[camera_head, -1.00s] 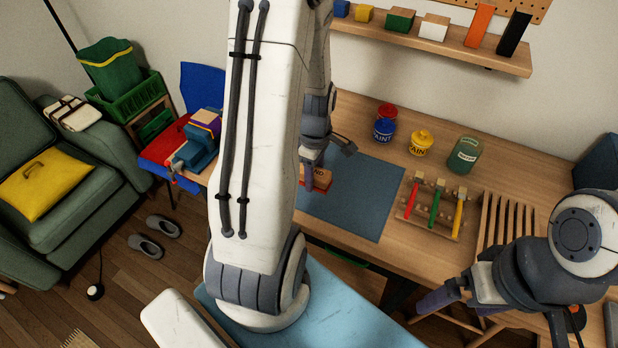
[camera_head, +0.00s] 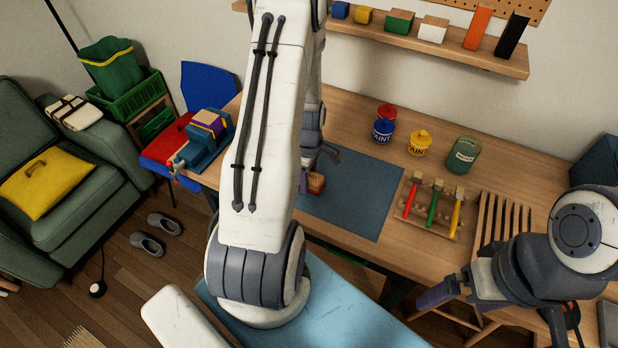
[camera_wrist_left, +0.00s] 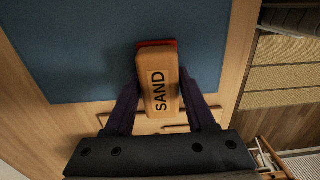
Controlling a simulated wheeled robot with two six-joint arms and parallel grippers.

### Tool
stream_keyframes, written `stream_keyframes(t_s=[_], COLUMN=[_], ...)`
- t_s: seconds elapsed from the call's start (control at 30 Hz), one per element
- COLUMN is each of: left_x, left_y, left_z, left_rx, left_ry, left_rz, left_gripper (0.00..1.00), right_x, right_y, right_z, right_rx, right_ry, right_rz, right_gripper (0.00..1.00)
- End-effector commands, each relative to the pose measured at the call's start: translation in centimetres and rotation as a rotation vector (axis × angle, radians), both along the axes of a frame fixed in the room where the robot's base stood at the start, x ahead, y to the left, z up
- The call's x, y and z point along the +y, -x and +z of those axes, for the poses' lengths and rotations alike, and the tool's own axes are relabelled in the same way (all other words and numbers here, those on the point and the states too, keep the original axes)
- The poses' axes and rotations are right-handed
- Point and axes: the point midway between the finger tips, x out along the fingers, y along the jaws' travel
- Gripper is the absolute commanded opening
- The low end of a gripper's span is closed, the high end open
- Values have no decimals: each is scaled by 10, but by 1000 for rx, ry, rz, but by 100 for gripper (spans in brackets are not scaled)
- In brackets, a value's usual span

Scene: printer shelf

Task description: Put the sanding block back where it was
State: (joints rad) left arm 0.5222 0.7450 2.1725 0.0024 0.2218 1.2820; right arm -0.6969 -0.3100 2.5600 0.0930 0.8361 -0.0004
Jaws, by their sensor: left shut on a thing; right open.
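The sanding block (camera_wrist_left: 158,84) is a tan block marked SAND with a red edge at its far end. My left gripper (camera_wrist_left: 160,100) is shut on it, with a dark finger on each side. In the head view the block (camera_head: 316,184) shows small beside my left gripper (camera_head: 308,178), partly hidden by my arm, over the near left part of the blue mat (camera_head: 352,203). I cannot tell whether it touches the mat. My right gripper (camera_head: 455,298) is open and empty near the table's front right edge.
A rack of colored-handled tools (camera_head: 432,205) stands right of the mat, with a slatted rack (camera_head: 502,222) beyond. Paint cans (camera_head: 383,130) and a green jar (camera_head: 464,154) stand behind. A vise (camera_head: 205,140) is at the left. The mat's right part is clear.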

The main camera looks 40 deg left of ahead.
Motion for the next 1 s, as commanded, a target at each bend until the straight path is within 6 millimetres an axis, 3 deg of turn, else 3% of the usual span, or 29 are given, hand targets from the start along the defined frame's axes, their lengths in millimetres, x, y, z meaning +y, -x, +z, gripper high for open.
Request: stream_keyframes(t_s=[0.07,0.1,0.17,0.57,1.0], left_x=[0,0,0,0,1], left_y=[0,0,0,0,-1], left_z=[-4,-3,-3,8,93], left_rx=[1,0,1,-1,-5], left_ry=[0,0,0,0,-3], left_rz=[0,0,0,0,0], left_gripper=[0,67,85,85,85], right_x=[0,0,0,0,0], right_y=[0,0,0,0,0], right_z=[-3,-2,-2,-1,-11], right_rx=[0,0,0,0,0], right_ry=[0,0,0,0,0], right_rz=[0,0,0,0,0], right_gripper=[100,100,100,100,100])
